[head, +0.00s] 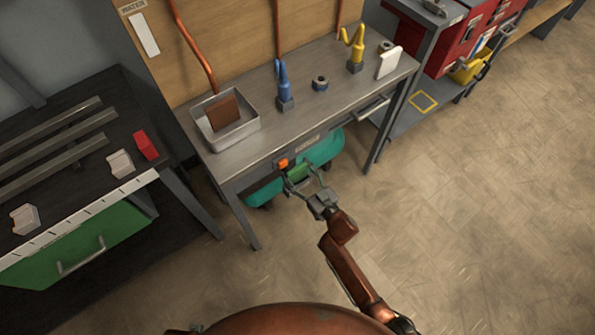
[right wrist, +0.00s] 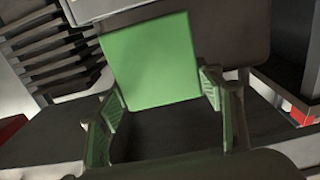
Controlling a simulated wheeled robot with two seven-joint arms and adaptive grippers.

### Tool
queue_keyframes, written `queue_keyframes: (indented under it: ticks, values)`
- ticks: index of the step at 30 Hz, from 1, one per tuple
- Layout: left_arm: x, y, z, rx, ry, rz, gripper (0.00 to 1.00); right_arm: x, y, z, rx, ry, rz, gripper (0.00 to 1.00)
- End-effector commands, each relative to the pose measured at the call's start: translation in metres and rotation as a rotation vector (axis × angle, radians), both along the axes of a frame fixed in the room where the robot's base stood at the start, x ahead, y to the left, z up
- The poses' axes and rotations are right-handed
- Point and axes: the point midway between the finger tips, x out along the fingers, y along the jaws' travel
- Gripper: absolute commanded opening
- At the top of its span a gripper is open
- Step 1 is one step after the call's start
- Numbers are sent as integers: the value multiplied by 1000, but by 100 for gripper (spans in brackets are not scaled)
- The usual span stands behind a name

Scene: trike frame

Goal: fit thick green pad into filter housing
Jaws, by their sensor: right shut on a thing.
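My right gripper (head: 304,182) is shut on a thick green pad (head: 298,173), just in front of the bench's front edge. In the right wrist view the pad (right wrist: 150,62) stands between the two fingers (right wrist: 162,98) as a flat green square. A dark grey boxy part (right wrist: 228,32) is close behind the pad and may be the filter housing; its opening is hidden. I cannot tell whether the pad touches it. In the head view a teal tank (head: 322,150) with an orange part (head: 283,163) lies behind the gripper, partly under the bench. My left gripper is out of view.
The metal bench (head: 300,124) holds a tray (head: 252,126) with a brown pad (head: 222,112), a blue tool (head: 283,82), a yellow tool (head: 355,52) and a white block (head: 389,63). Dark fins (right wrist: 55,50) rise beside the pad. The floor at right is clear.

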Motion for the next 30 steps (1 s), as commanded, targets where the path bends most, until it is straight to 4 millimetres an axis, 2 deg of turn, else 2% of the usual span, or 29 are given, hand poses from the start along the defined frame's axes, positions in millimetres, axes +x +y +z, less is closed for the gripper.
queue_keyframes:
  ticks: [30]
  values:
    - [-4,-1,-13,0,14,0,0,0,0,-19,1,2,0,41]
